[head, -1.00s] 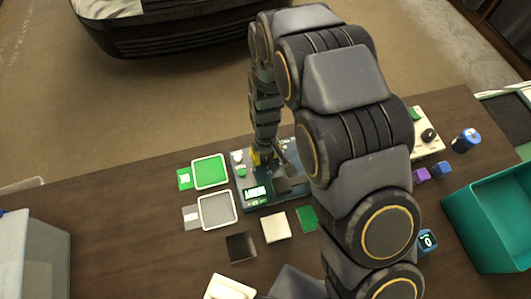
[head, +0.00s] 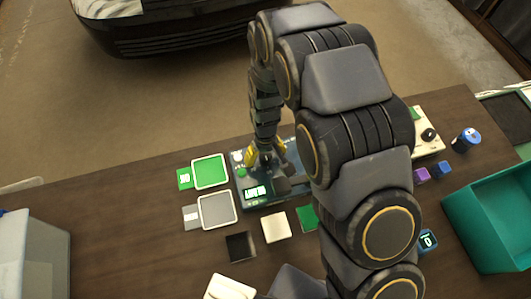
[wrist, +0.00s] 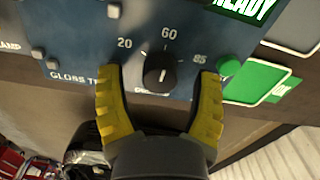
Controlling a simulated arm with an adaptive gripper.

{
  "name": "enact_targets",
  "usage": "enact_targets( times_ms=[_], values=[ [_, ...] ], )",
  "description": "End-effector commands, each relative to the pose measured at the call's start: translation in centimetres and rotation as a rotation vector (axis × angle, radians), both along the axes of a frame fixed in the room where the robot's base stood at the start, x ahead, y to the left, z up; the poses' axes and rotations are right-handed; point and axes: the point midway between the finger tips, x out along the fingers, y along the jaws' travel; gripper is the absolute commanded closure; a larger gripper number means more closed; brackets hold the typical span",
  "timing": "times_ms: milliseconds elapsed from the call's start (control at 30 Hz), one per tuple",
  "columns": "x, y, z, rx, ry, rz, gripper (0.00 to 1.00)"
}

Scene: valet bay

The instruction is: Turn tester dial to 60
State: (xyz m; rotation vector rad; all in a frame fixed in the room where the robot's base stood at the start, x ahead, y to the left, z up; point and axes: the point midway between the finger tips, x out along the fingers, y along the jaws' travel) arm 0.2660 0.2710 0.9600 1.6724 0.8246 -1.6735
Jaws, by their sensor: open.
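The gloss tester (head: 243,190) is a dark blue panel on the wooden table, partly hidden by my arm in the head view. In the wrist view its black dial (wrist: 159,74) is at the centre, below the printed marks 20, 60 and 85. The dial's exact pointing is hard to read. My gripper (wrist: 159,77) is open, with one yellow finger on each side of the dial and a gap on both sides. It also shows in the head view (head: 265,155) over the panel. The green display (wrist: 245,8) reads READY.
A green button (wrist: 228,66) is close to the right finger. Green (head: 210,171) and grey (head: 217,210) framed cards lie left of the tester. A teal bin (head: 490,220) and small blue and purple blocks are at the right.

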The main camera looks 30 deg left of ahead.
Motion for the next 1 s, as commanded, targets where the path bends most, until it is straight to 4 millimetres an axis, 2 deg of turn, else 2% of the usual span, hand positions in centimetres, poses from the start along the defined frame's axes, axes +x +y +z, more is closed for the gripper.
enact_targets(
  times_ms=[167,500,600,767,1000],
  values=[
    [0.1,0.1,2.3,0.003,-0.004,0.000,0.36],
    [0.1,0.1,9.3,0.005,-0.005,0.000,0.36],
    [0.1,0.1,10.6,0.004,-0.004,0.000,0.36],
    [0.0,0.0,11.7,0.002,-0.001,0.000,0.36],
    [0.0,0.0,11.8,0.000,0.000,0.000,0.36]
  ],
)
